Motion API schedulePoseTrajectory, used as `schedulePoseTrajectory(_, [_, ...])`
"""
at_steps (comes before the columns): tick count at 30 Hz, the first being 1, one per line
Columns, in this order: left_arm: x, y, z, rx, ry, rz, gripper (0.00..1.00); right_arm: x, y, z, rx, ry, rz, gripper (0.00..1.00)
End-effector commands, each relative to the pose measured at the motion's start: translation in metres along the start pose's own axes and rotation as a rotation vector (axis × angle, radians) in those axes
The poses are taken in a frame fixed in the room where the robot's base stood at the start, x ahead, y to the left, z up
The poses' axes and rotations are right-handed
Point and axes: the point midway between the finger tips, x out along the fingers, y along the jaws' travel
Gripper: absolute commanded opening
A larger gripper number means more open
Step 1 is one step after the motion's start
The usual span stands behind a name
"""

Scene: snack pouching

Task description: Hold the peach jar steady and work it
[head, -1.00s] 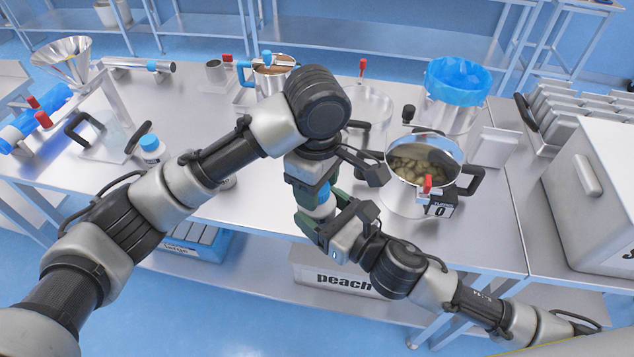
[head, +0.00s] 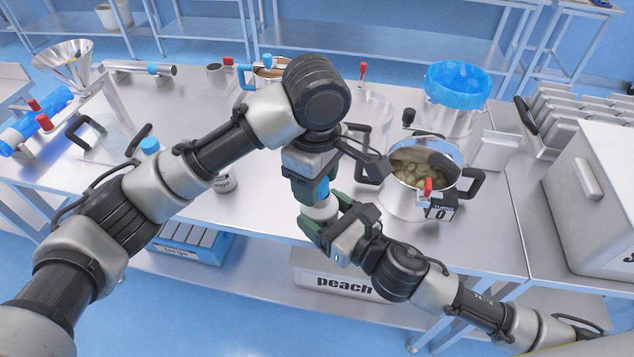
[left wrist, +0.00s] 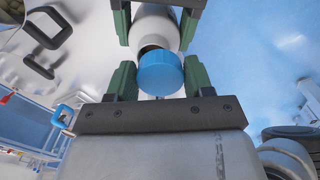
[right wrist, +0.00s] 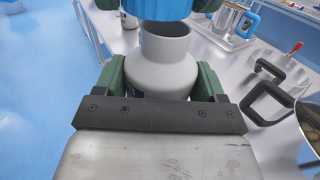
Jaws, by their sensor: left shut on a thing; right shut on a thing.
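The pale jar (right wrist: 162,77) is upright between the fingers of my right gripper (head: 325,218); its label cannot be read. Its bare neck shows in the right wrist view. The blue lid (left wrist: 160,73) is between the fingers of my left gripper (head: 313,190), just above the jar. In the left wrist view the jar (left wrist: 153,27) shows a dark open mouth beside the lid, so the lid is off the neck. Both grippers are shut on their pieces, in front of the table's front edge. My left arm hides part of the table.
A pot of pale pieces (head: 408,205) with a counter reading 0 (head: 440,211) stands close on the right. A peach box (head: 340,285) is on the lower shelf. A jar (head: 224,183) and a blue-capped bottle (head: 150,146) stand left, partly behind my left arm.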

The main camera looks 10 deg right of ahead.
Motion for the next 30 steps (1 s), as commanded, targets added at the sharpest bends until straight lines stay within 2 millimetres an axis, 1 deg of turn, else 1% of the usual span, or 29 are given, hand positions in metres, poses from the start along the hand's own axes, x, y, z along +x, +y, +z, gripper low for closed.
schedulePoseTrajectory(4, [-0.004,0.000,0.001,0.002,-0.001,0.001,0.23,0.000,0.002,0.003,0.000,-0.008,0.007,0.04])
schedulePoseTrajectory(14, [-0.005,0.001,0.002,0.004,-0.003,0.002,0.23,0.001,0.004,0.005,-0.001,-0.013,0.011,0.04])
schedulePoseTrajectory(21, [-0.034,0.001,0.002,0.004,-0.001,0.004,0.23,0.001,0.004,0.005,-0.001,-0.014,0.012,0.04])
schedulePoseTrajectory(24, [-0.041,0.001,0.002,0.004,-0.002,0.002,0.23,0.001,0.004,0.005,-0.001,-0.014,0.012,0.04])
schedulePoseTrajectory(28, [-0.040,0.001,0.002,0.004,-0.004,0.000,0.23,-0.002,0.001,0.003,-0.001,-0.015,0.004,0.04])
schedulePoseTrajectory(30, [-0.034,0.001,0.002,0.003,-0.004,0.000,0.23,-0.008,-0.007,-0.001,-0.002,-0.015,-0.018,0.04])
